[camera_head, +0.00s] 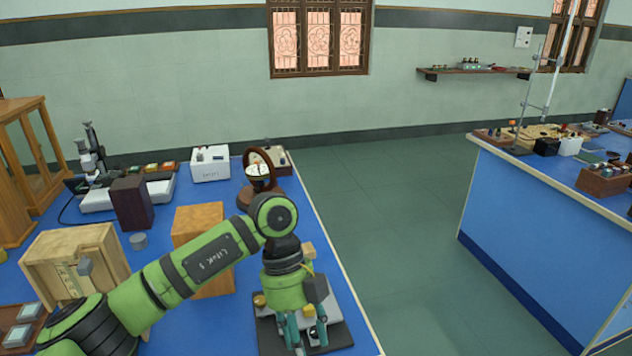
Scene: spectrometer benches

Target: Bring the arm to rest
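My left arm, green and black, reaches in from the lower left. Its gripper (306,334) points down over a grey instrument on a dark base (270,338) near the right edge of the blue bench. The teal fingers stand apart, with small dark and shiny parts of the instrument showing between or behind them. I cannot tell whether the fingers touch it. The wrist and fingers hide much of the instrument. My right gripper is not in view.
The blue bench (345,300) also holds wooden boxes (75,262), a dark block (132,203), a microscope (90,160), a white box (210,164) and a round-framed instrument (258,175). A second bench (540,235) stands right, across clear floor (400,220).

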